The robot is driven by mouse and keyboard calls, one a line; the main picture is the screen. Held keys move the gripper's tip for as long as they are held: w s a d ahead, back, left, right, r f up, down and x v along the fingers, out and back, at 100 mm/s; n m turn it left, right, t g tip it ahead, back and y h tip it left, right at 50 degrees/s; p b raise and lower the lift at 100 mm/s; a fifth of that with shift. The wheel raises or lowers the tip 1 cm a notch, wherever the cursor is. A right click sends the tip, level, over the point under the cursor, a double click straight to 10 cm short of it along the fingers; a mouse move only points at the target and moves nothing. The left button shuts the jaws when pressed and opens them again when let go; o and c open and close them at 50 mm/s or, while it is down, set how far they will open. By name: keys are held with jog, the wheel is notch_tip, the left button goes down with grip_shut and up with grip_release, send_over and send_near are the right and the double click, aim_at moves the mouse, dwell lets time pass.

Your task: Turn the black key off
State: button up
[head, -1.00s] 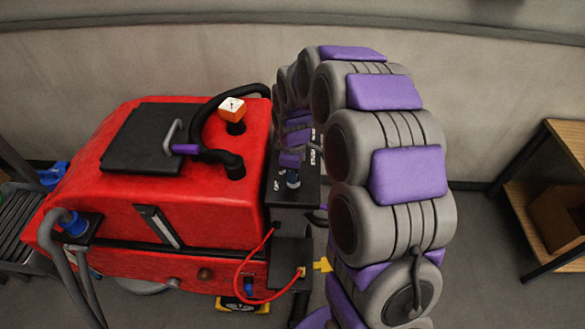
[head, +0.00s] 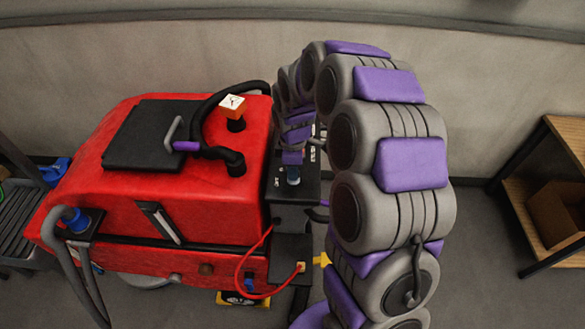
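The black control panel (head: 292,194) is on the right end of the red scrubber machine (head: 205,210). White lettering shows on its top, partly covered by my arm. My arm arches over from the right and its far end comes down at the panel. My gripper (head: 293,160) is small and largely hidden by the arm links, so its fingers cannot be made out. A small blue-grey part (head: 293,177) shows just under it, at the panel top. I cannot make out the black key apart from the dark panel and the arm end.
A red cable (head: 240,275) loops to the box below the panel. A wooden shelf (head: 550,200) stands at the right. A grey wall is behind.

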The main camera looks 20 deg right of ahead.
jog(key=o, duration=0.3)
notch_tip(320, 180, up, 17)
jog(key=p, duration=0.1)
jog(key=shift+r, duration=0.15)
dwell(0.4)
dwell(0.3)
jog(key=s+f+m+b, duration=0.2)
jog(key=s+m, duration=0.3)
jog(key=s, duration=0.6)
jog(key=s+f+m+g+b, duration=0.1)
jog(key=s+f+m, duration=0.3)
jog(key=s, duration=0.7)
jog(key=s+f+m+b, duration=0.3)
jog(key=s+f+m, duration=0.1)
jog(key=s, duration=0.8)
jog(key=shift+m+g, duration=0.4)
jog(key=shift+m, duration=0.4)
